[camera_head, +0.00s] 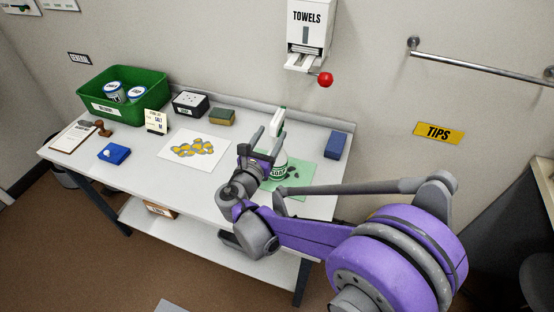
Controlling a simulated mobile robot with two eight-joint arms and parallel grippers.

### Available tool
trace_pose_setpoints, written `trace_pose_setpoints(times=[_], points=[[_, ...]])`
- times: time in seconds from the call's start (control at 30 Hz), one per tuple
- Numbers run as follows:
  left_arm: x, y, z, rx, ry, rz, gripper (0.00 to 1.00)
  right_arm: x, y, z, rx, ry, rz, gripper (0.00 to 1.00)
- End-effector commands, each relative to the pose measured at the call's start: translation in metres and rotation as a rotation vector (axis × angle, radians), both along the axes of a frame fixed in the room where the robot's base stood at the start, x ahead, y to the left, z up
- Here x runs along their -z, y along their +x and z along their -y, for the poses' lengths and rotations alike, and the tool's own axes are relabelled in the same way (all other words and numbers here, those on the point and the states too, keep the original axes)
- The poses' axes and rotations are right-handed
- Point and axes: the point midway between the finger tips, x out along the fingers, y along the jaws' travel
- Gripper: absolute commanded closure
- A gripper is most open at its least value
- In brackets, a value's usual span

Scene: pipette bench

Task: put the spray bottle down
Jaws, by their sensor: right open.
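My left gripper is not in view.
A blue block (335,145) stands right of the mat. A white sheet with yellow shapes (178,158) lies left of it. A green bin (150,78) with cans, a black box (190,104) and a sponge (222,117) line the back. A towel dispenser (309,35) hangs above.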

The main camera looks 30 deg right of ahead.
Motion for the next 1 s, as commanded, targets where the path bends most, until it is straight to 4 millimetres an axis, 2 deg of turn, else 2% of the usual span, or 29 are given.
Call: trace_pose_setpoints(times=[0.17,0.33,0.5,0.77,1.0], points=[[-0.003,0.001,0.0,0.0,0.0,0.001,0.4,-0.002,0.008,0.011,0.001,0.001,0.002,0.35],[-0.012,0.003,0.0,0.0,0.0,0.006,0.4,-0.011,0.026,0.029,0.002,0.002,0.002,0.35],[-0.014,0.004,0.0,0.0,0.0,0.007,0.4,-0.009,0.038,0.043,0.001,0.003,0.002,0.35],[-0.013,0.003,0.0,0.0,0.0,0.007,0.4,-0.008,0.039,0.044,-0.001,0.003,0.001,0.35],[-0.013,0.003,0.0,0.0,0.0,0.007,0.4,-0.008,0.039,0.044,-0.001,0.003,0.001,0.78]])
